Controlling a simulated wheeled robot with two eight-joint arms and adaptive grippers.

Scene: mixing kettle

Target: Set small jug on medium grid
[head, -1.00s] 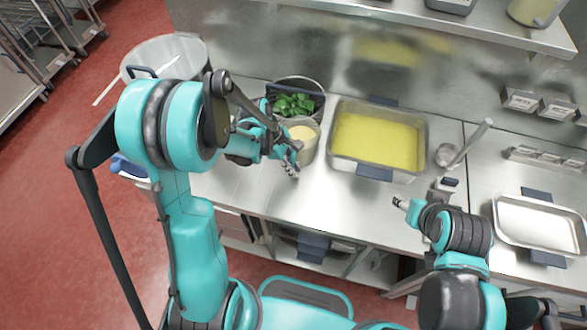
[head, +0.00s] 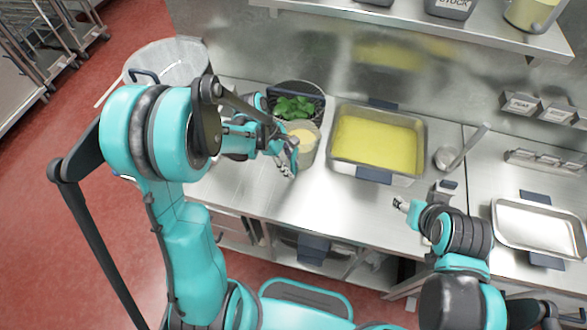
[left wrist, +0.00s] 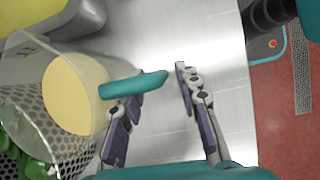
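The small jug (head: 308,150) is clear, with a cream-coloured filling, and stands on the steel counter beside a basket of leaves. In the left wrist view the jug (left wrist: 75,95) is at left, and its teal handle (left wrist: 140,84) reaches into the space between my fingers. I cannot identify the medium grid.
The mesh basket with green leaves (head: 296,107) stands behind the jug. A steel pan of yellow liquid (head: 427,130) is to its right, then a ladle (head: 466,147) and an empty tray (head: 545,222). The counter front centre is clear.

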